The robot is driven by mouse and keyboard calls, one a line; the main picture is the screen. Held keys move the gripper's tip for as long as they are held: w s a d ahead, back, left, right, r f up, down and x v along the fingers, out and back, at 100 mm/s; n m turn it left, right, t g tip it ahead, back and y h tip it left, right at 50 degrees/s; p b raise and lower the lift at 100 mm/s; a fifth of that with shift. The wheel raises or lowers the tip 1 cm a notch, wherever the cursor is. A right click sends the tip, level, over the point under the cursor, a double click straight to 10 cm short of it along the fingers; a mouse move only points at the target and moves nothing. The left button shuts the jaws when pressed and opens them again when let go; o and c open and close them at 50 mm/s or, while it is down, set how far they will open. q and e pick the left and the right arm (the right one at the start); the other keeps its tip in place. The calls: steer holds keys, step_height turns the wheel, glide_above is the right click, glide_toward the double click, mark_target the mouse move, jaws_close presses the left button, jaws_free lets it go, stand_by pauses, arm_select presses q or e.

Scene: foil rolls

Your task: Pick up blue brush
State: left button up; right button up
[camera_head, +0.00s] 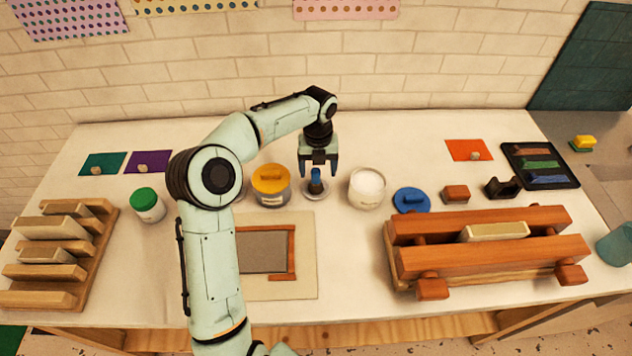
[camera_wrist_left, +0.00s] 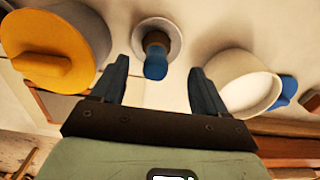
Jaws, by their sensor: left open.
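The blue brush (camera_head: 316,184) stands upright on a small pale round dish (camera_head: 315,196) near the middle of the table. In the left wrist view the brush (camera_wrist_left: 156,64) shows a blue end and a brown band, with the white dish (camera_wrist_left: 172,28) around its far end. My left gripper (camera_head: 318,170) points down over the brush. Its fingers are open, with the brush showing between and beyond the fingertips (camera_wrist_left: 157,68) in the wrist view. I cannot tell whether a finger touches it. My right gripper is not in view.
A jar with a yellow lid (camera_head: 270,178) stands close left of the brush, and a white pot (camera_head: 367,188) close right. A blue lid (camera_head: 411,200) lies further right. A wooden press (camera_head: 490,250) fills the front right. A wooden rack (camera_head: 60,250) stands at left.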

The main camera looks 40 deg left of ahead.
arm_select(q)
steer(key=f, duration=0.4)
steer(key=shift+s+a+f, duration=0.1)
steer(key=shift+a, duration=0.2)
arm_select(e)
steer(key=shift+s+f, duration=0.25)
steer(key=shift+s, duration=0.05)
arm_select(q)
steer(key=shift+c, duration=0.3)
steer(key=c, duration=1.1)
step_height(320, 180, up, 20)
steer(key=p, duration=0.1)
steer(key=shift+p, duration=0.35)
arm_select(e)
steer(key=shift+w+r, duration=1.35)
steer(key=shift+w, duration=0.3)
